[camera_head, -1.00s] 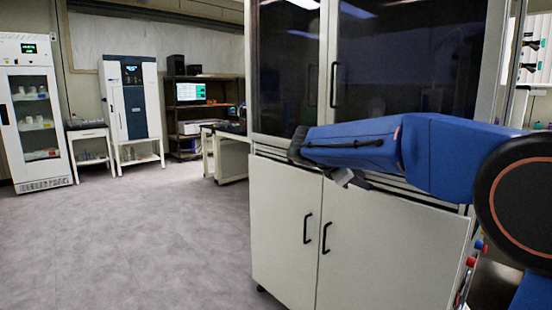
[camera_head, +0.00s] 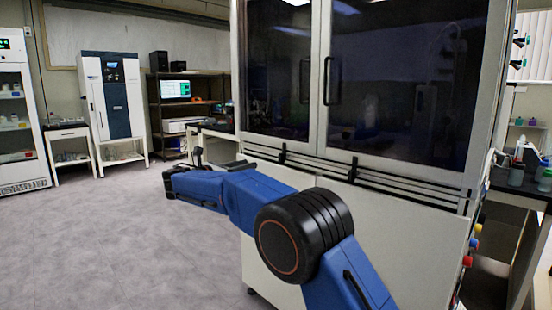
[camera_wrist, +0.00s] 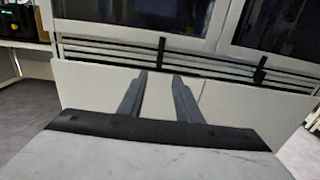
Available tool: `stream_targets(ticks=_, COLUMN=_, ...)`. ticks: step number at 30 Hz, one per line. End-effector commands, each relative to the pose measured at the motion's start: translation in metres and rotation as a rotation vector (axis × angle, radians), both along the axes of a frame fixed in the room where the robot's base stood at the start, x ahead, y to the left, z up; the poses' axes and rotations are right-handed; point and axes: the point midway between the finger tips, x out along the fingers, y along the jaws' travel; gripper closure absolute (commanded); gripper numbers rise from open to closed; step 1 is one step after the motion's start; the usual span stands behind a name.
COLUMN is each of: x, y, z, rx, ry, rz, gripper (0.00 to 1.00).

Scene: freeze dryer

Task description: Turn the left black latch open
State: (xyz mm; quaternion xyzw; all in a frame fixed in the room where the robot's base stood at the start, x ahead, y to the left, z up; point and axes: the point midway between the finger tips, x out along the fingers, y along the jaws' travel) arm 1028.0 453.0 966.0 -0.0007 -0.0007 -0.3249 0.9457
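The left black latch (camera_head: 282,153) is a small upright black piece on the metal rails below the cabinet's glass doors. In the wrist view the left latch (camera_wrist: 161,50) appears just above and beyond my fingertips, centred between them. A second, similar latch (camera_head: 352,168) sits farther right on the same rails and also shows in the wrist view (camera_wrist: 260,68). My gripper (camera_wrist: 160,75) has its two grey fingers spread with nothing between them. In the head view my gripper (camera_head: 220,161) is left of the left latch, apart from it.
The tall cabinet has dark glass doors (camera_head: 400,85) with vertical black handles (camera_head: 327,80). White lower panels (camera_wrist: 85,85) lie below the rails. A side bench (camera_head: 515,187) with bottles stands at the right. The grey floor (camera_head: 130,235) at the left is clear.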

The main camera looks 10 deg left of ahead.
Motion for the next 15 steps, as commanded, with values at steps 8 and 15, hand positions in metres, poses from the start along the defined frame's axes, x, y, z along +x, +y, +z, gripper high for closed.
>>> stream_targets(ticks=8, x=0.03, y=-0.024, z=-0.001, rx=0.001, ry=0.001, rz=-0.003, gripper=0.69)
stream_targets(ticks=15, x=0.063, y=-0.05, z=-0.001, rx=0.001, ry=0.001, rz=-0.003, gripper=0.69)
